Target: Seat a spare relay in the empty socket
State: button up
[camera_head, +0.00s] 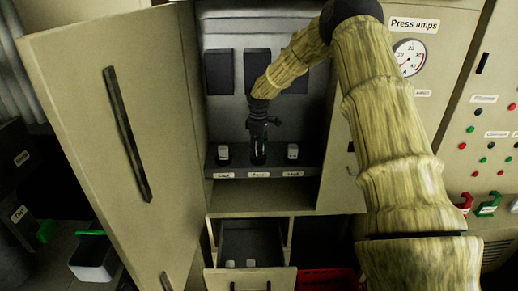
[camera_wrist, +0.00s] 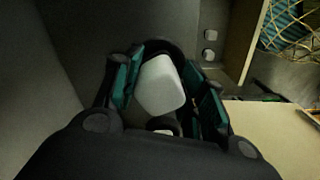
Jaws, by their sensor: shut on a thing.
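My gripper (camera_head: 258,155) points down over the middle place of the shelf in the open cabinet. In the wrist view, my gripper (camera_wrist: 165,88) is shut on a white block-shaped relay (camera_wrist: 160,84) between its teal finger pads. A small pale shape shows below the relay in that view, and I cannot tell what it is. The middle socket is hidden behind my fingers in the head view, so I cannot tell whether the relay touches it. A white relay stands at the left place (camera_head: 223,153) and another at the right place (camera_head: 292,151).
The open drawer (camera_head: 250,280) below holds two white relays (camera_head: 229,264); they also show in the wrist view (camera_wrist: 209,35). The cabinet door (camera_head: 95,130) stands open at left. Dark panels (camera_head: 219,72) line the cabinet's back wall. A gauge panel (camera_head: 408,58) is at right.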

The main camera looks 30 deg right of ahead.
jog(key=shift+f+b, duration=0.3)
jog(key=shift+f, duration=0.5)
dwell(0.6)
jog(key=o, duration=0.9)
jog(key=shift+o, duration=0.2)
jog(key=shift+r, duration=0.1)
jog(key=shift+r+p, duration=2.45)
jog(key=shift+r, duration=3)
